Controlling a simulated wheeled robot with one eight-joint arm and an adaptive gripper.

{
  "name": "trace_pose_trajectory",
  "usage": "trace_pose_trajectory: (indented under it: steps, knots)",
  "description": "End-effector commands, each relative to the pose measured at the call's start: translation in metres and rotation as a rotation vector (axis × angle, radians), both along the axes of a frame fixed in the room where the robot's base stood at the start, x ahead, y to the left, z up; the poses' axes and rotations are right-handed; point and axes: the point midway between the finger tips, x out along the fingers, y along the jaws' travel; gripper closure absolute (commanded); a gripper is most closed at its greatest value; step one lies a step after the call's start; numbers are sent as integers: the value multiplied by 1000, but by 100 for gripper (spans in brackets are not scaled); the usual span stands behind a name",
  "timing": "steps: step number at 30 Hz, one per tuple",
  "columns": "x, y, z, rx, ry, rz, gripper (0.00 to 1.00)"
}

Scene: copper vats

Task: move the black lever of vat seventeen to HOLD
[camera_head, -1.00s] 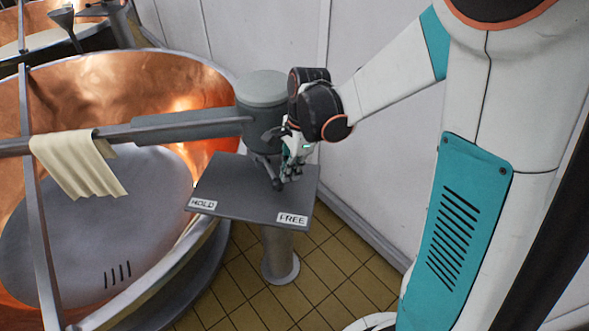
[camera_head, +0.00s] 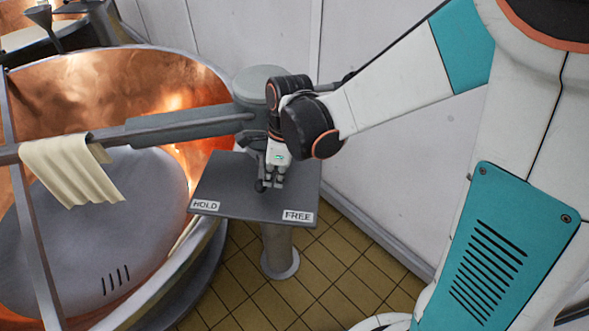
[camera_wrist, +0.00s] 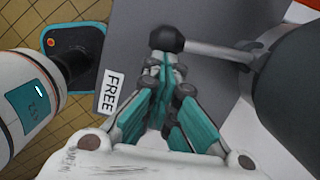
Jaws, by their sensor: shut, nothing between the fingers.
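The black lever's round knob (camera_head: 260,186) stands over the dark plate (camera_head: 235,180), roughly midway between the HOLD label (camera_head: 206,205) and the FREE label (camera_head: 298,215). In the wrist view the knob (camera_wrist: 166,39) ends a grey rod (camera_wrist: 218,48) that runs right to the grey post. My gripper (camera_head: 271,183) is shut and empty, with its fingertips just right of the knob in the head view. In the wrist view the shut fingertips (camera_wrist: 162,62) are right against or very near the knob; contact is not certain. My gripper hides part of the rod in the head view.
A large copper vat (camera_head: 110,80) stands at the left, with a cloth (camera_head: 70,168) over its grey bar (camera_head: 160,133). The grey post (camera_head: 252,90) rises behind the plate. A white wall is behind; tiled floor shows below.

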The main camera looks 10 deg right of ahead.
Motion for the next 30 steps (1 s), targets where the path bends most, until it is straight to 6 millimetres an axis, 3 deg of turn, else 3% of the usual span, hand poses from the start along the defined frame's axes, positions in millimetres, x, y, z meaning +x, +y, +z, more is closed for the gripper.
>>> trace_pose_trajectory:
  steps: [6, 18, 30]
  knots:
    - [-1, 27, 0, 0, 0, -177, 100]
    - [11, 66, 0, 0, 0, -169, 100]
    - [22, 84, 0, 0, 1, -170, 100]
